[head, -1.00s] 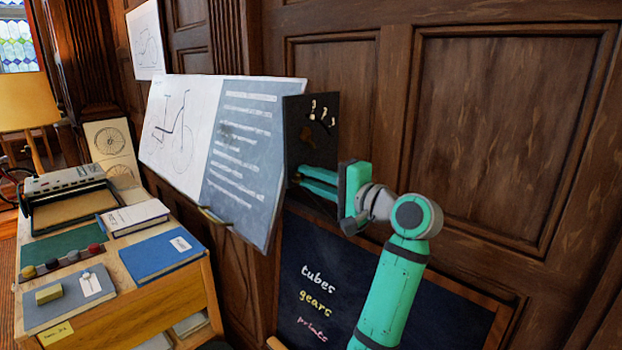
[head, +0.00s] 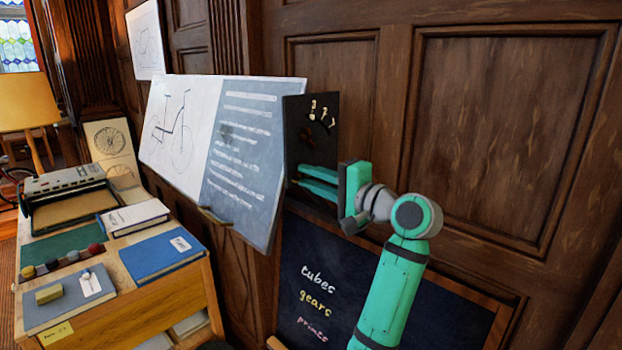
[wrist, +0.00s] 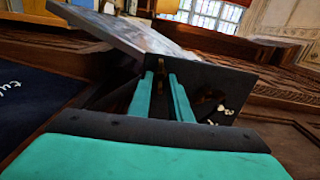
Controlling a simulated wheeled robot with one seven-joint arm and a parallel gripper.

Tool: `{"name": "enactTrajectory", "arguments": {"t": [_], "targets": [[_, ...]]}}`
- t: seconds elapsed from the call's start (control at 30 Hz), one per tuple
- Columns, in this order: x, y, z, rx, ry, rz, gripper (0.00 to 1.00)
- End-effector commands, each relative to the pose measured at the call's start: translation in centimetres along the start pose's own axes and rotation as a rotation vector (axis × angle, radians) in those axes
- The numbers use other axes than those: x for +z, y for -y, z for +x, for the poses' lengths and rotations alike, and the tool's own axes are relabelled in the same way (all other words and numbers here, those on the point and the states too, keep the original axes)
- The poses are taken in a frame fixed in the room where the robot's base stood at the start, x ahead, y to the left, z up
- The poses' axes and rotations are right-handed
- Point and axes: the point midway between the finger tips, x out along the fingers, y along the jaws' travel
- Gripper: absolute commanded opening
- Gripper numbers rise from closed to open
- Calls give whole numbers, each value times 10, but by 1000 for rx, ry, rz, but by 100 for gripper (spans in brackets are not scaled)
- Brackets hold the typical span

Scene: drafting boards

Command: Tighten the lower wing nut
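A dark upright panel (head: 318,108) stands at the right edge of the drafting board (head: 245,135), with pale marks near its top. A small brown piece (head: 306,133), perhaps the upper wing nut, is below the marks. My gripper (head: 301,178) points at the panel's lower part from the right, below that piece. Its two teal fingers are apart with a gap between them; they also show in the wrist view (wrist: 161,74), reaching to the panel.
A dark chalkboard (head: 325,285) with words stands below my arm. A wooden desk (head: 150,310) with books, a blue folder (head: 163,258) and a typewriter-like machine (head: 65,190) is at left. Wood panelling (head: 500,130) closes the back; the space right of the panel is clear.

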Motion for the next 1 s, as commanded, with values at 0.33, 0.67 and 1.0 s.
{"name": "enactTrajectory", "arguments": {"t": [0.33,0.67,1.0], "targets": [[0,0,0,1,1,0,34],[-1,0,-38,0,-3,0,34],[-1,0,-95,1,-2,0,34]]}}
